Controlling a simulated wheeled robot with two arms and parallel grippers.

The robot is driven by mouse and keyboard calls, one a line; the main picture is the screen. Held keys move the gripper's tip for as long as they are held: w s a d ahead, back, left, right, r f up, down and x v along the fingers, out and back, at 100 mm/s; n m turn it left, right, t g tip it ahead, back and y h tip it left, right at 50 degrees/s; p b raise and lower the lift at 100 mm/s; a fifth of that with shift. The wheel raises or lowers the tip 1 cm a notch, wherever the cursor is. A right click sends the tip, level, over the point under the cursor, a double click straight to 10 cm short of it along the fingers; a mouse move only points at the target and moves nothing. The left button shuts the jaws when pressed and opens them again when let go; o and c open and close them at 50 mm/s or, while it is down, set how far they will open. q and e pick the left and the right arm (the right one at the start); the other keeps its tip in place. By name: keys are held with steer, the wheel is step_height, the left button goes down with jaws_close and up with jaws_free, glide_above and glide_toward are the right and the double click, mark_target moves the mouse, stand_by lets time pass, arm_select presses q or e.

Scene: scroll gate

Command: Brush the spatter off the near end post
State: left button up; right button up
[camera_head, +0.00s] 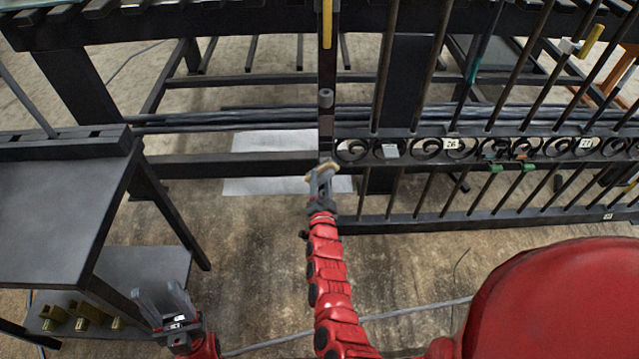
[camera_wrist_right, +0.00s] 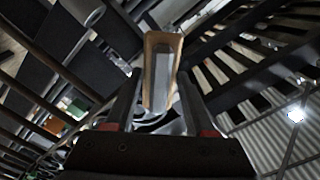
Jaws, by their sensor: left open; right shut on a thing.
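I cannot make out the spatter clearly. My right gripper (camera_head: 321,182) is shut on a brush (camera_head: 321,169) with a tan wooden edge, at the lower part of the post. The brush hides part of the post; I cannot tell if they touch. In the right wrist view the brush (camera_wrist_right: 162,60) stands between the fingers. My left gripper (camera_head: 161,299) is open and empty at the lower left.
The gate (camera_head: 480,148), with dark bars and scrolls, stretches right from the post. A dark table (camera_head: 60,205) stands at the left, with a low shelf (camera_head: 165,265) and brass-coloured pieces (camera_head: 88,309) below. White sheets (camera_head: 262,186) lie on the floor behind. Open floor lies in front of the gate.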

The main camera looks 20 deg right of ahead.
steer(key=d, duration=0.2)
steer(key=s+d+r, duration=0.1)
steer(key=shift+d+p, duration=0.25)
steer(key=shift+p, duration=0.05)
steer(key=shift+w+a, duration=0.25)
steer(key=shift+a, duration=0.35)
steer(key=shift+w+a, duration=0.25)
steer(key=shift+a, duration=0.35)
steer(key=shift+w+a, duration=0.1)
steer(key=shift+a, duration=0.15)
steer(key=shift+c, duration=0.6)
steer(key=shift+w+a+r, duration=0.1)
steer(key=shift+w+a, duration=0.05)
steer(key=shift+a, duration=0.25)
steer(key=shift+r+p, duration=0.55)
steer(key=shift+p, duration=0.05)
steer(key=shift+d+f, duration=0.15)
steer(key=shift+d, duration=0.1)
steer(key=shift+s+d+b, duration=0.2)
steer(key=shift+s+d, duration=0.15)
steer(key=shift+d, duration=0.45)
steer(key=shift+s+d+b, duration=0.2)
steer(key=shift+s+d, duration=0.15)
steer(key=shift+d, duration=0.45)
